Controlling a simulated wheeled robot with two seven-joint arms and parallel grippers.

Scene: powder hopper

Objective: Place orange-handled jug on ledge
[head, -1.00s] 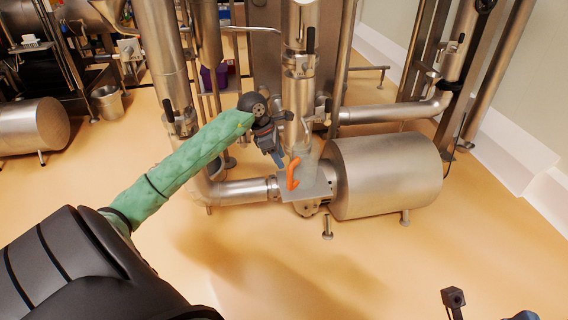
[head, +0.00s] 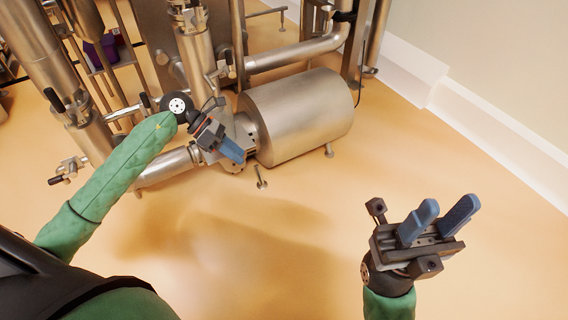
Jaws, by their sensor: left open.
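I cannot make out the orange-handled jug in the head view; my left gripper covers much of the spot in front of the steel cylinder. A small grey plate (head: 242,125), which looks like the ledge, shows partly behind that gripper. My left gripper (head: 232,152) is open, its blue fingers pointing down to the right in front of the plate. Whether anything is between them cannot be seen. My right gripper (head: 440,220) is open and empty at the lower right, two blue fingers pointing up with a gap between them.
A horizontal steel cylinder (head: 300,115) on short legs stands right of my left gripper. A vertical steel pipe (head: 195,55) rises behind it, and a low pipe (head: 165,168) runs left. The orange floor (head: 270,245) in front is clear. A white-edged wall bounds the right.

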